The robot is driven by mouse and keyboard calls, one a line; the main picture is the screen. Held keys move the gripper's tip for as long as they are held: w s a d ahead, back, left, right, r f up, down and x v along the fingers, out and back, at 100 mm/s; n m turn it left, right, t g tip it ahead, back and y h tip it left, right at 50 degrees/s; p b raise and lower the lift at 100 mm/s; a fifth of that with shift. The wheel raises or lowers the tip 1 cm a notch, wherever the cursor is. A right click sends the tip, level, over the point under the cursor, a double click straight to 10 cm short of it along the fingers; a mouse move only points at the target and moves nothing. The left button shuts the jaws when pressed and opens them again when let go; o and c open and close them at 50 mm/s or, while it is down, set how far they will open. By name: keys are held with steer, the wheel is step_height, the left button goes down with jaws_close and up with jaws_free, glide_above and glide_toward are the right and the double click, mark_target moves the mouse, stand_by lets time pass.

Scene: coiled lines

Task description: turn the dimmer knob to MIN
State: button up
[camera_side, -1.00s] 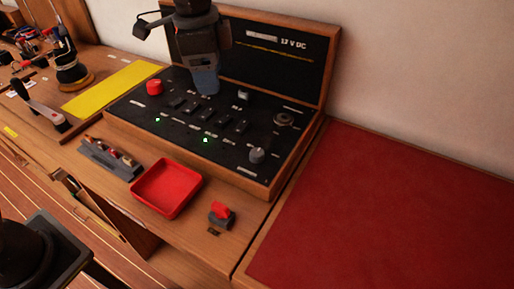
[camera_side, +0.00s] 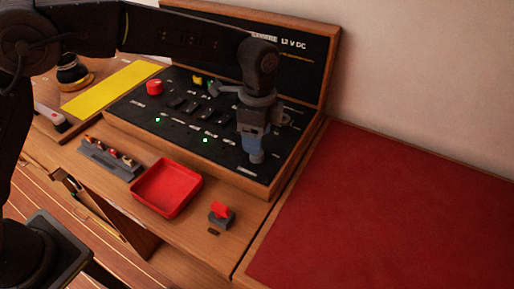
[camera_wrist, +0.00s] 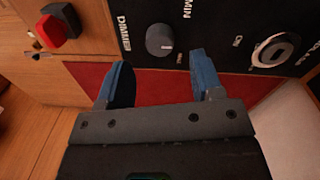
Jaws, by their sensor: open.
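The dimmer knob (camera_wrist: 160,40) is a grey round knob on the black panel, with a light mark on its right side in the wrist view. The word DIMMER is printed to its left and MIN to its upper right. My gripper (camera_wrist: 155,78) is open, its two blue fingers apart and empty, with the knob ahead of the gap between them. Whether a finger touches the knob cannot be told.
A key switch (camera_wrist: 276,50) sits right of the knob in the wrist view. A red emergency-style button (camera_side: 154,87) and several black switches are on the panel (camera_side: 180,140). A red tray (camera_side: 167,188) and a small red-topped block (camera_side: 221,213) stand in front. A red mat (camera_side: 390,220) lies right.

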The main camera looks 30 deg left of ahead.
steer(key=shift+s+f, duration=0.15)
steer(key=shift+f, duration=2.15)
steer(key=c, duration=0.9)
